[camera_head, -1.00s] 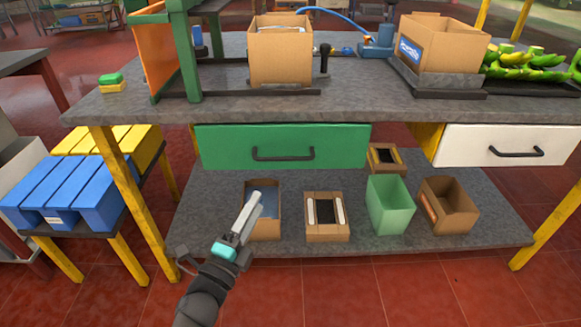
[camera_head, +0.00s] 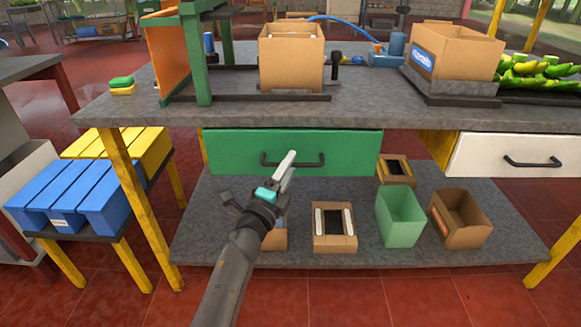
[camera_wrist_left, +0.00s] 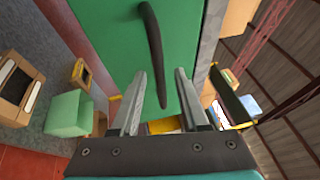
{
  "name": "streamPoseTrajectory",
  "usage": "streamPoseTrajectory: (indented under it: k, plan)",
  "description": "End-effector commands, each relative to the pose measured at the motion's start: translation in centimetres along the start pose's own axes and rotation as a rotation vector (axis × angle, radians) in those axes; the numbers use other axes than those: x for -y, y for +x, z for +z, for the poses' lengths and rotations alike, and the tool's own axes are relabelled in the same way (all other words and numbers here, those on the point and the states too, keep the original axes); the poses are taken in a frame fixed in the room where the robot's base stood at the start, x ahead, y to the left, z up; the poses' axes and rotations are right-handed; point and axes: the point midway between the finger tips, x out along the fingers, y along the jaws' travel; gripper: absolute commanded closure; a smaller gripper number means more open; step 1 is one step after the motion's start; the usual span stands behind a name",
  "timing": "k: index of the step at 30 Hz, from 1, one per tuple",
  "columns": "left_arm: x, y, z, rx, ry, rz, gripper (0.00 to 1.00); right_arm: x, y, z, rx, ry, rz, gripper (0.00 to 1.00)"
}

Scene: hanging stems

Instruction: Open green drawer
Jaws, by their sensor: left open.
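The green drawer (camera_head: 345,146) sits under the workbench top, and its front looks flush with the bench. Its dark bar handle (camera_head: 308,163) runs across the front. My right gripper is not in view.
The worktop (camera_head: 200,116) above holds a cardboard box (camera_head: 291,62). A lower shelf (camera_head: 215,222) carries a green bin (camera_head: 400,216) and several boxes. A white drawer (camera_head: 480,155) is at the right. Blue crates (camera_head: 75,198) stand at the left.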

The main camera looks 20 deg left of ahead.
Motion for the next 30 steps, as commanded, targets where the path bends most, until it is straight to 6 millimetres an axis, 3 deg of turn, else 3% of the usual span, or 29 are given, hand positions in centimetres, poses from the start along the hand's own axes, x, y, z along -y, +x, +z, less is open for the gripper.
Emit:
streamPoseTrajectory:
  k: [6,14,26,30]
  plan:
    - [0.00,1.14,-0.01,-0.001,-0.001,0.000,0.55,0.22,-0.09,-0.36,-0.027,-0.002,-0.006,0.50]
    - [0.02,1.21,-0.01,0.000,-0.001,0.000,0.55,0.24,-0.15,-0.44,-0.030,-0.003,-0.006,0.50]
    - [0.02,1.18,-0.01,0.000,-0.001,0.000,0.98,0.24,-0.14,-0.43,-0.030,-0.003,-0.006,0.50]
    - [0.01,1.18,-0.01,0.000,-0.001,0.000,1.00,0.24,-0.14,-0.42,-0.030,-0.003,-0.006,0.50]
